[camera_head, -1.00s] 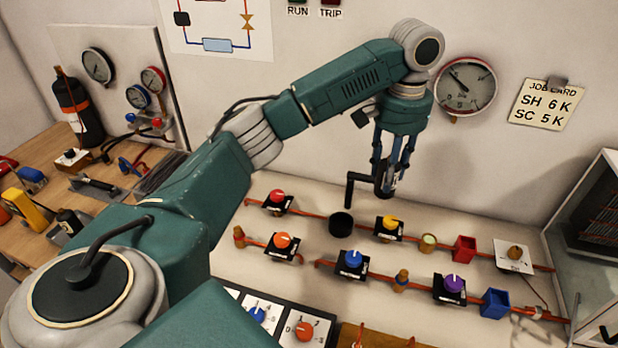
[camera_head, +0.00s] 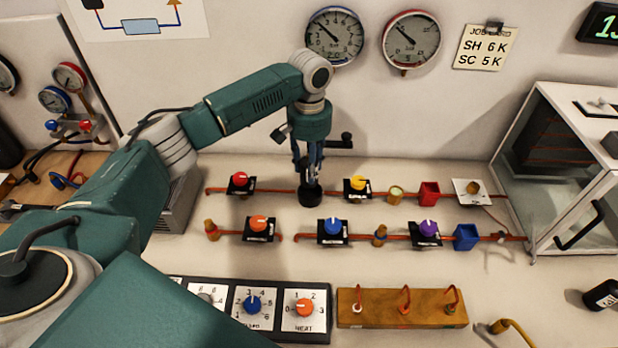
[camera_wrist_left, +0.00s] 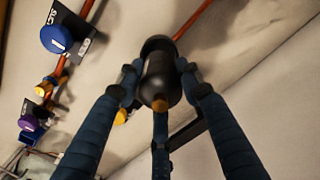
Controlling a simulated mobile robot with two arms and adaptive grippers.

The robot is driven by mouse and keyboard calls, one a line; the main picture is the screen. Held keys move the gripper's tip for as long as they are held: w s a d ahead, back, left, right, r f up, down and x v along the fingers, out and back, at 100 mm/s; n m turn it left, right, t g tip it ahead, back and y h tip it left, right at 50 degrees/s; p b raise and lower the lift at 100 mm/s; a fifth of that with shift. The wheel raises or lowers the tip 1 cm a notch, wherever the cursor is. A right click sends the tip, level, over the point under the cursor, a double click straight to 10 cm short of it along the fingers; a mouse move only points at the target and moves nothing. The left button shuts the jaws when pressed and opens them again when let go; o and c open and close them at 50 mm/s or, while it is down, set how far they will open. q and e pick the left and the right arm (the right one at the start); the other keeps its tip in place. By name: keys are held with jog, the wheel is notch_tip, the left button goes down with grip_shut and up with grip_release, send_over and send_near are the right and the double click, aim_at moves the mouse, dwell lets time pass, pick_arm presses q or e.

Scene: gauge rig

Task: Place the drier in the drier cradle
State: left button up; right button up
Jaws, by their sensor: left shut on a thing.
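The drier is a black cylinder with a copper-coloured end; it shows best in the left wrist view (camera_wrist_left: 160,78). My left gripper (camera_head: 310,178) is shut on it, with the fingers around its body, also in the left wrist view (camera_wrist_left: 158,85). The drier cradle (camera_head: 310,197) is a black cup on the upper red pipe, directly below the fingers; its dark rim shows past the drier's far end in the left wrist view (camera_wrist_left: 157,43). The drier's lower end is at the cradle mouth; I cannot tell how deep it sits. My right gripper is not in view.
A red-knob valve (camera_head: 240,180) and a yellow-knob valve (camera_head: 357,185) flank the cradle. A blue-knob valve (camera_head: 332,227) is in front. A black bar (camera_head: 342,141) is close beside the fingers. A glass cabinet (camera_head: 560,180) stands at right.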

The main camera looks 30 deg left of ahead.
pick_arm(q)
jog(key=shift+d+f, duration=0.15)
jog(key=shift+f, duration=0.65)
notch_tip(320, 180, down, 3)
jog(key=shift+f+p, duration=0.2)
jog(key=shift+p, duration=0.2)
jog(key=shift+f, duration=0.4)
jog(key=o, duration=1.3)
jog(key=shift+f, duration=0.15)
jog(key=shift+o, duration=0.2)
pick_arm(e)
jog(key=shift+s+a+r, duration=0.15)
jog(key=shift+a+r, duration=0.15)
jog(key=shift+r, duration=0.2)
pick_arm(q)
notch_tip(320, 180, up, 12)
jog(key=b, duration=0.3)
jog(key=shift+r, duration=0.2)
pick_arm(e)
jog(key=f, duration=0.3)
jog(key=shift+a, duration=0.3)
